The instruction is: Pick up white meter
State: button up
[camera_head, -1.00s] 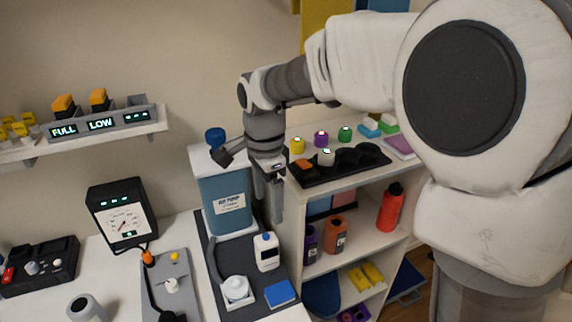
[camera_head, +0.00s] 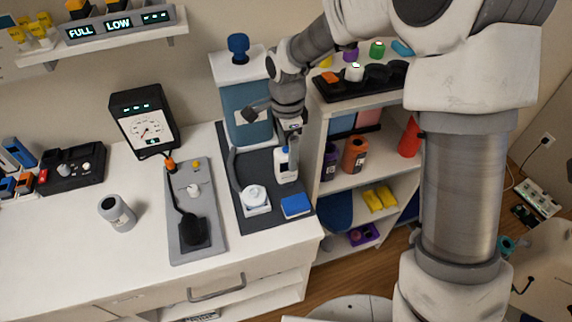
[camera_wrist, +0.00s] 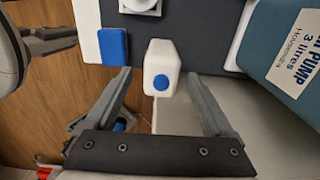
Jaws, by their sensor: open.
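The white meter looks to be a small white upright unit with a blue top, in the head view (camera_head: 282,166) on the dark mat of the counter. In the wrist view the white meter (camera_wrist: 160,52) shows from above, its blue round top toward me. My gripper (camera_wrist: 160,74) is open, with one finger on each side of the unit and gaps visible between. In the head view my gripper (camera_head: 289,138) is above and partly in front of the unit, hiding its top.
A blue pump tank (camera_head: 247,100) stands close behind. A white round-topped device (camera_head: 255,198) and blue block (camera_head: 296,205) share the dark mat (camera_head: 262,222). A black gauge box (camera_head: 143,118) stands left. Shelves (camera_head: 345,178) are to the right.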

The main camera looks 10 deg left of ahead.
aim_at(286, 167)
notch_tip(286, 167, down, 5)
jog(key=shift+a+f, duration=0.1)
jog(key=shift+a, duration=0.05)
grip_shut()
dwell(0.5)
